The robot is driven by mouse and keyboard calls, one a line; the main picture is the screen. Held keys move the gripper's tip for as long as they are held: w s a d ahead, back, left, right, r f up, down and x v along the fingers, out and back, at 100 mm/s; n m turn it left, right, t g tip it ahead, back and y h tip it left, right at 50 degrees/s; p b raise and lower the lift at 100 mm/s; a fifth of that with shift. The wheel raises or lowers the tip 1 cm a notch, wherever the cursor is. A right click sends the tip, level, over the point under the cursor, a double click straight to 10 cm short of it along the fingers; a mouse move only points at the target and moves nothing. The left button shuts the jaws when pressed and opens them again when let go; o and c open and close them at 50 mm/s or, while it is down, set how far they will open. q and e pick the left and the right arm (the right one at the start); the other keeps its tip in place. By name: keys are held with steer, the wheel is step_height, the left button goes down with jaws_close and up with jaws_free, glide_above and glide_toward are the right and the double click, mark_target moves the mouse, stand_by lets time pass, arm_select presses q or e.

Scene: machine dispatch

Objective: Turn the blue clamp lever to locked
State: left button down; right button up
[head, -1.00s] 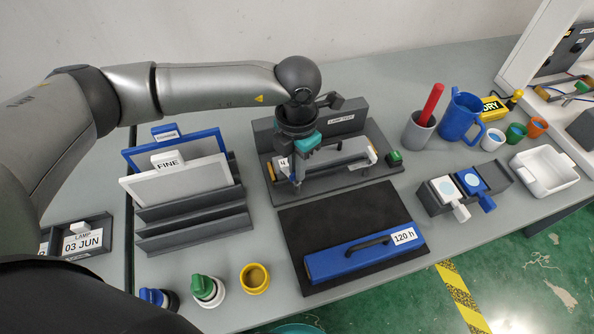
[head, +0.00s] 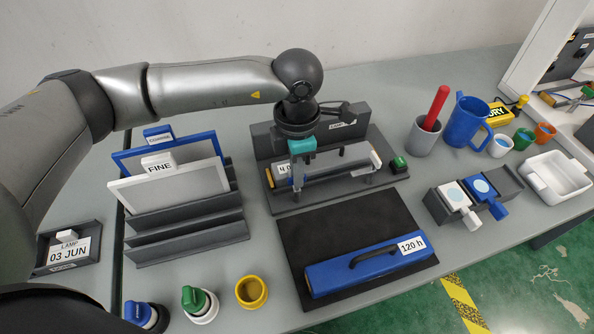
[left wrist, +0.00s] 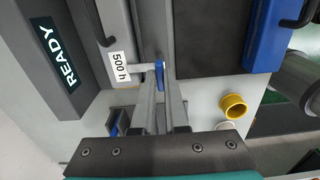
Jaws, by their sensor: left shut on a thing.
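The blue clamp lever (left wrist: 159,75) shows as a small blue piece at the fingertips in the left wrist view. My left gripper (left wrist: 161,88) is shut on it. In the head view my left gripper (head: 298,182) points down at the left end of the grey test fixture (head: 291,205), and the lever is hidden there by the fingers. A grey lamp unit (head: 335,164) lies in the fixture; its label reads 500 h in the left wrist view. I cannot tell the lever's exact angle. My right gripper is not in view.
A dark mat (head: 300,222) with a blue handled case (head: 365,264) lies in front of the fixture. A rack (head: 190,240) with panels stands left. A green button (head: 398,164) is at the fixture's right end. Cups and a white tray (head: 552,172) are farther right.

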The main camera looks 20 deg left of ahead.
arm_select(q)
steer(key=shift+r, duration=0.1)
steer(key=c, duration=0.9)
jaws_free()
steer(key=shift+c, duration=0.2)
step_height(320, 180, up, 15)
